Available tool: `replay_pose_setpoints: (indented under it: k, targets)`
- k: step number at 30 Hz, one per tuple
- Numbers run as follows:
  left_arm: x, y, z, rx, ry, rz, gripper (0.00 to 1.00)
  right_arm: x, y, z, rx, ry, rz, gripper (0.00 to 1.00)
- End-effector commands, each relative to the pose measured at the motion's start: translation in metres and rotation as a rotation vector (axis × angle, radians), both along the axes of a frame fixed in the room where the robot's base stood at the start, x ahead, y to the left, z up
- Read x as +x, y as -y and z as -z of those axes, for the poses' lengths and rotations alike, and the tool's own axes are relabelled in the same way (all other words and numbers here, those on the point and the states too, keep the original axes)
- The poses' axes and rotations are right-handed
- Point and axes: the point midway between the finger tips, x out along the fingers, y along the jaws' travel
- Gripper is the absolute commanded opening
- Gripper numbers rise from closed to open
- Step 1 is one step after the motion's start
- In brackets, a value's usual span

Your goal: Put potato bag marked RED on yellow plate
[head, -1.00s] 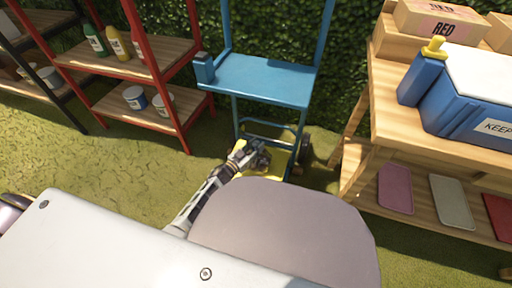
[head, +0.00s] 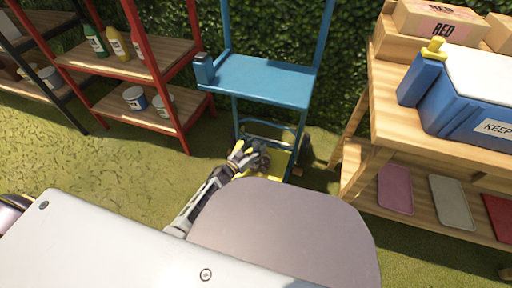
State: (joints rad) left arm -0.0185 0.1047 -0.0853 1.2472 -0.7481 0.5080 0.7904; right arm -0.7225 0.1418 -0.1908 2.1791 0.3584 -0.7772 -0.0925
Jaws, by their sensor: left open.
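My left gripper (head: 257,158) is open, low in front of the blue hand truck (head: 265,80). A yellow plate (head: 291,163) at the foot of the hand truck shows only in part behind the gripper. I cannot tell whether the gripper touches it. I see no potato bag; the foot of the truck around the gripper is partly hidden. The word RED shows on a cardboard box (head: 440,27) on the wooden bench at the right. My right gripper is not in view.
A red-framed shelf (head: 165,70) with bottles and tins stands left of the hand truck. The wooden bench (head: 395,135) stands right, with a blue cooler-like box (head: 462,100) and coloured trays (head: 395,188) below. Open grass lies at the left. A hedge is behind.

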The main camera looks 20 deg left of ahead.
Motion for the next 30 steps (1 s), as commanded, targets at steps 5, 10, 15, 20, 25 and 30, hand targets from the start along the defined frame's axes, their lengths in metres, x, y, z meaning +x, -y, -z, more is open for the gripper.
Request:
replay_pose_setpoints:
  k: [5,10,15,20,25,30]
  targets:
    - [-0.011,-0.005,0.0,0.0,-0.002,0.0,0.49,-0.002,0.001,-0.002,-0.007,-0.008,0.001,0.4]
    - [-0.027,-0.012,-0.001,0.001,-0.003,0.0,0.49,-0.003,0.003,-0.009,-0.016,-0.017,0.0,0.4]
    - [-0.046,-0.021,-0.001,0.001,-0.003,0.0,0.49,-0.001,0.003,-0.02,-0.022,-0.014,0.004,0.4]
    - [-0.064,-0.029,-0.001,0.001,-0.002,0.0,0.49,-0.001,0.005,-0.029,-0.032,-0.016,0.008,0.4]
    - [-0.084,-0.038,-0.001,0.001,-0.002,0.0,0.49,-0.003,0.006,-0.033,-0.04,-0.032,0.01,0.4]
    - [-0.099,-0.045,0.0,0.001,-0.002,-0.001,0.49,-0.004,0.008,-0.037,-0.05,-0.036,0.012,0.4]
